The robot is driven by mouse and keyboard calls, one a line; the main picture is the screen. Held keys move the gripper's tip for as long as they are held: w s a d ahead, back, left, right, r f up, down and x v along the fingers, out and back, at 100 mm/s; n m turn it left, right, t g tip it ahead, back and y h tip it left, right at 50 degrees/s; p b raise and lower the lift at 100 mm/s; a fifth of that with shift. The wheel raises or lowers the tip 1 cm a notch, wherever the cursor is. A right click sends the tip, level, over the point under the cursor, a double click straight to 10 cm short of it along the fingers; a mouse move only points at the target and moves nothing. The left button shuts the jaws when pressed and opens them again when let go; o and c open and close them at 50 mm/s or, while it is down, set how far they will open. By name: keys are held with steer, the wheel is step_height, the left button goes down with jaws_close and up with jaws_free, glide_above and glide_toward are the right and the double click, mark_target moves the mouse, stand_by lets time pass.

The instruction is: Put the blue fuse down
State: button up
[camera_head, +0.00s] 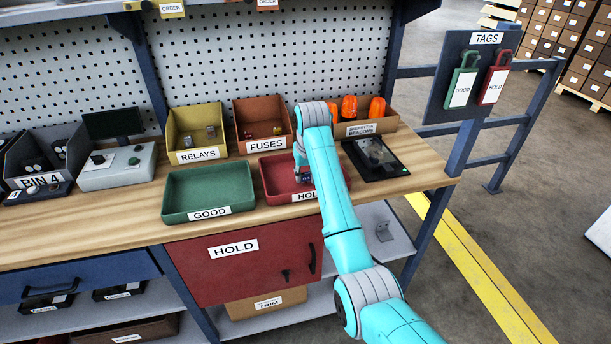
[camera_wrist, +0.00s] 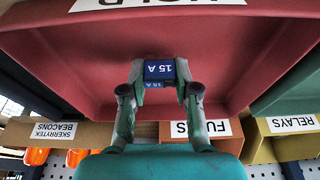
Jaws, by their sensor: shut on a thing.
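The blue fuse (camera_wrist: 160,70), marked 15 A, sits between the fingertips of my gripper (camera_wrist: 158,76) in the wrist view. My gripper is shut on it. The fuse is over the inside of the red HOLD tray (camera_head: 274,182), whose red floor and walls also fill much of the wrist view (camera_wrist: 75,55). I cannot tell whether the fuse touches the tray floor. In the head view my arm reaches over the right part of the tray and mostly hides the gripper and fuse. No other item shows in the tray.
The green GOOD tray (camera_head: 209,187) is empty, left of the red tray. Behind stand the yellow RELAYS bin (camera_head: 180,126), the brown FUSES bin (camera_head: 246,107) and a bin of orange beacons (camera_head: 349,106). A black device (camera_head: 374,158) lies close on the right.

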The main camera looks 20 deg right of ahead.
steer(key=shift+f, duration=0.25)
steer(key=shift+f, duration=0.15)
steer(key=o, duration=0.9)
